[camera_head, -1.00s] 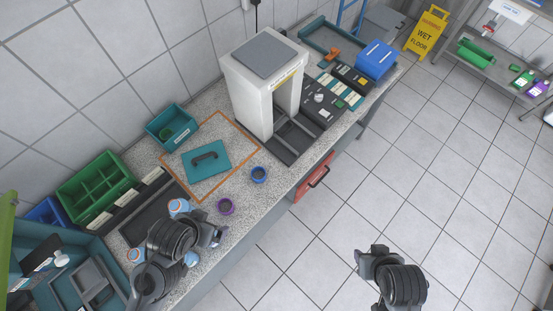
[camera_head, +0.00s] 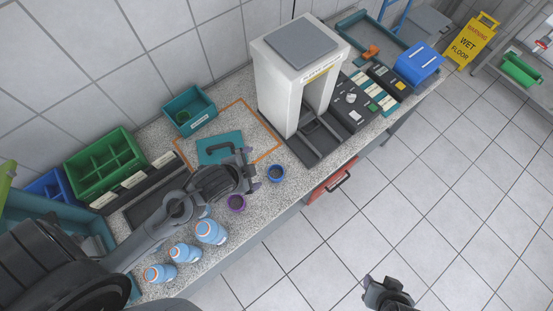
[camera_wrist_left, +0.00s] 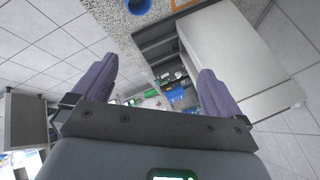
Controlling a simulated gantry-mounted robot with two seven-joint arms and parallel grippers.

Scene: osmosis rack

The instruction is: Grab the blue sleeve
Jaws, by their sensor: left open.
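The blue sleeve (camera_head: 277,173) is a short open ring standing on the speckled counter near its front edge. It also shows at the top edge of the left wrist view (camera_wrist_left: 138,6), partly cut off. My left gripper (camera_head: 253,171) is open and empty, just left of the blue sleeve and apart from it. Its two purple-grey fingers (camera_wrist_left: 152,88) are spread wide in the wrist view. My right gripper (camera_head: 378,287) hangs over the floor at the bottom of the head view, far from the counter; its jaws are not clear.
A purple sleeve (camera_head: 236,204) stands left of the blue one, close to my left arm. Several blue bottles (camera_head: 211,232) stand along the front edge. A teal lid with a handle (camera_head: 216,149) lies behind my gripper. A white press-like frame (camera_head: 280,88) stands to the right.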

